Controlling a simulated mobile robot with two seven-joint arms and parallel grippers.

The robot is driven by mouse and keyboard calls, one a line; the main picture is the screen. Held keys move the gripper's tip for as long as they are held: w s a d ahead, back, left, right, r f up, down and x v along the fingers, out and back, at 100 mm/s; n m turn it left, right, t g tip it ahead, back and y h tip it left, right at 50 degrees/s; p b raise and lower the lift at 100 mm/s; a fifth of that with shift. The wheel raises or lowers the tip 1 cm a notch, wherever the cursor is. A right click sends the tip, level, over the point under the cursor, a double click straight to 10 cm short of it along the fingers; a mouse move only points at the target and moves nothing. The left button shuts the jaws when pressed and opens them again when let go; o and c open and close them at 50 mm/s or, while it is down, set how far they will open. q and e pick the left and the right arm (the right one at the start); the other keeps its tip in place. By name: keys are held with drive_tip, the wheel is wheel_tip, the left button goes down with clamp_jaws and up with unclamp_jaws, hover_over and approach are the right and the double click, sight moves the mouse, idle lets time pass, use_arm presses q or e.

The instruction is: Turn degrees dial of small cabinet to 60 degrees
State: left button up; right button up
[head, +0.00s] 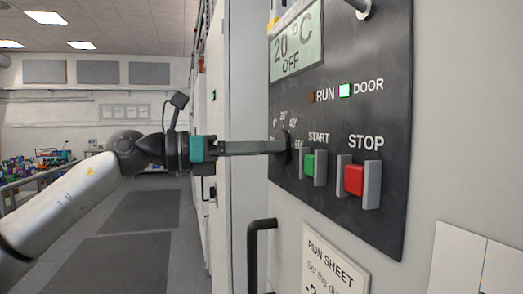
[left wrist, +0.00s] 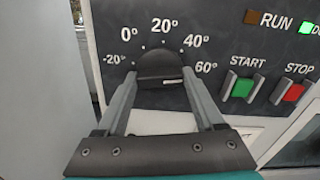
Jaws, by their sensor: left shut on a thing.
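The small cabinet's dark control panel (head: 340,115) fills the upper right of the head view. Its round black degrees dial (left wrist: 160,67) sits in the middle of the left wrist view, below a scale marked -20°, 0°, 20°, 40° and 60°. My left gripper (head: 280,147) reaches in from the left and is shut on the dial, one finger on each side of it. The fingers partly hide the dial in the head view. The display (head: 297,43) reads 20 °C OFF. My right gripper is not in view.
Right of the dial are the green START button (head: 309,165) and the red STOP button (head: 354,179), between raised guards. The green DOOR light (head: 345,90) is lit. A black handle (head: 253,255) and a run sheet (head: 333,270) are below. Open floor lies left.

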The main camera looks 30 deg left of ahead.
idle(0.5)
use_arm(q)
drive_tip(key=o, duration=1.4)
drive_tip(key=b+v, duration=1.1)
drive_tip(key=v, duration=0.4)
drive_tip(key=shift+a+b, duration=0.1)
drive_tip(key=shift+b, duration=0.2)
